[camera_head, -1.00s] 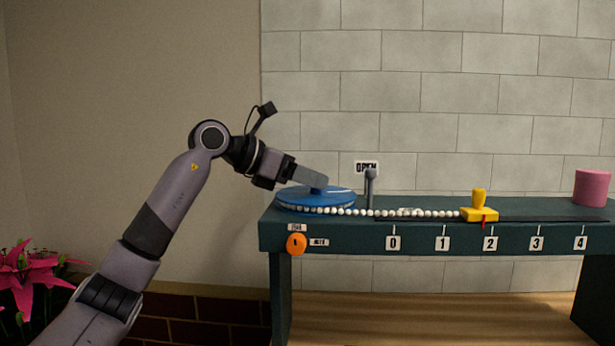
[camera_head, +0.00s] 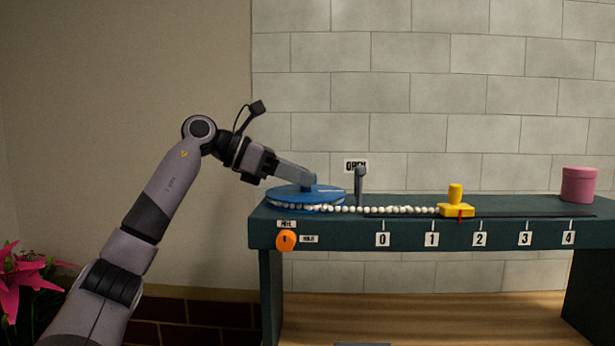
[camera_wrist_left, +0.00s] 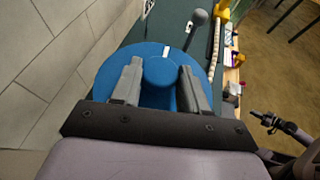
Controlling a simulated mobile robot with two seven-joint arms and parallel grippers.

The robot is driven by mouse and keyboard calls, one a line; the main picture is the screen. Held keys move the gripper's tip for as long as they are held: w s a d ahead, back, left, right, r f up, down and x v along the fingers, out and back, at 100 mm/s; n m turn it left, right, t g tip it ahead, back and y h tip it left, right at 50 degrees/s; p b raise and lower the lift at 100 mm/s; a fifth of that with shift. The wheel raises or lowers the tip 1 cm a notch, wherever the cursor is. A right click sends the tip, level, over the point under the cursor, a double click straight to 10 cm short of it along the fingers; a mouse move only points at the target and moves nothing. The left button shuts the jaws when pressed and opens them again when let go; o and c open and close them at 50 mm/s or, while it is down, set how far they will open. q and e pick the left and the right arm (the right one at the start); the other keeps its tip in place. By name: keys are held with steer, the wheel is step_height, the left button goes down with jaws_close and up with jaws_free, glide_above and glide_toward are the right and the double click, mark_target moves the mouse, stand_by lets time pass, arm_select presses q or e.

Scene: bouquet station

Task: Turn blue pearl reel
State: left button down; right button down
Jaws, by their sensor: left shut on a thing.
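The blue pearl reel (camera_head: 335,195) is a flat disc on the left end of the dark green bench, with a round raised hub (camera_wrist_left: 160,74) in its middle. White pearls lie around its rim. My left gripper (camera_head: 305,181) reaches it from the left. Its two fingers are shut on the hub, one on each side, as the left wrist view shows. A string of pearls (camera_head: 400,210) runs right from the reel, past a grey post, to a yellow slider (camera_head: 456,206). The slider's red pointer stands between marks 1 and 2.
The grey post (camera_head: 360,185) stands just right of the reel, before an OPEN sign (camera_head: 355,166). An orange knob (camera_head: 286,240) is on the bench front. A pink cylinder (camera_head: 579,185) stands at the right end. Pink flowers (camera_head: 22,280) are at lower left.

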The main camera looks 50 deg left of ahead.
arm_select(q)
steer(key=c, duration=0.6)
jaws_free()
steer(key=shift+s, duration=0.1)
steer(key=shift+b+v, duration=0.35)
steer(key=shift+v, duration=3.2)
